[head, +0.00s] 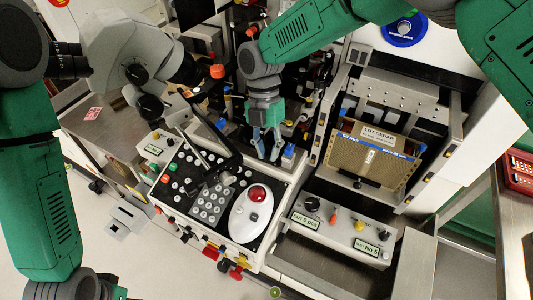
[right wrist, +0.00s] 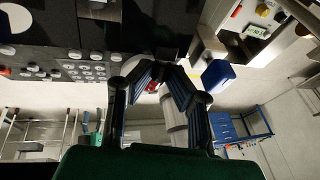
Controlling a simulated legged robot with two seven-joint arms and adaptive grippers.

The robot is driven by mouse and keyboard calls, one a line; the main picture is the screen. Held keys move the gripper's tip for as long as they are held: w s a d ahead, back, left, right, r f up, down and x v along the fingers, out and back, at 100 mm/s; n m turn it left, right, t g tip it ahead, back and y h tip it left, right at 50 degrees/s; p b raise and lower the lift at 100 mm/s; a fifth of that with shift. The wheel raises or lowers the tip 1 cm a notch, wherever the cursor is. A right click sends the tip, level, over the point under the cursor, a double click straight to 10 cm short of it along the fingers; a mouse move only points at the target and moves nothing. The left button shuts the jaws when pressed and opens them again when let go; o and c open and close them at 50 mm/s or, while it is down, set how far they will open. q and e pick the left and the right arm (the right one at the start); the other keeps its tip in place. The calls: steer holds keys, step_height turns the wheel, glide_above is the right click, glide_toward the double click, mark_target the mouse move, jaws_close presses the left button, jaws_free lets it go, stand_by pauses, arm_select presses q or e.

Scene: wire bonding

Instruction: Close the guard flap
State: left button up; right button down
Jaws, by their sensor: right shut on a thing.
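My right gripper (head: 269,157) points down at the machine's front, just behind the keypad panel, beside a small blue block (head: 289,152). In the right wrist view its fingers (right wrist: 167,72) draw together at the tips, against a dark part that I take for the guard flap (right wrist: 150,25). The fingers hide most of the contact, and I cannot make out the flap's full outline or angle. The blue block also shows right of the fingers in that view (right wrist: 218,75).
A black keypad panel (head: 207,203) with a white device with a red button (head: 250,213) lies in front. A microscope (head: 135,60) stands at the left. At the right a magazine (head: 370,155) sits in a metal frame above a control box (head: 340,232).

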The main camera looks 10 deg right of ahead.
steer(key=shift+w+d+r+g+y+b, duration=0.35)
steer(key=shift+w+r+g+y+b, duration=0.2)
steer(key=shift+w+g, duration=0.2)
steer(key=shift+r+g, duration=0.25)
steer(key=shift+r, duration=0.05)
steer(key=shift+w+d+r, duration=0.25)
steer(key=shift+w+r, duration=0.05)
steer(key=shift+r, duration=0.1)
steer(key=c, duration=1.8)
jaws_free()
steer(key=shift+w, duration=0.1)
steer(key=shift+f, duration=0.1)
steer(key=a+v, duration=0.1)
steer(key=v, duration=1.1)
steer(key=shift+d, duration=0.35)
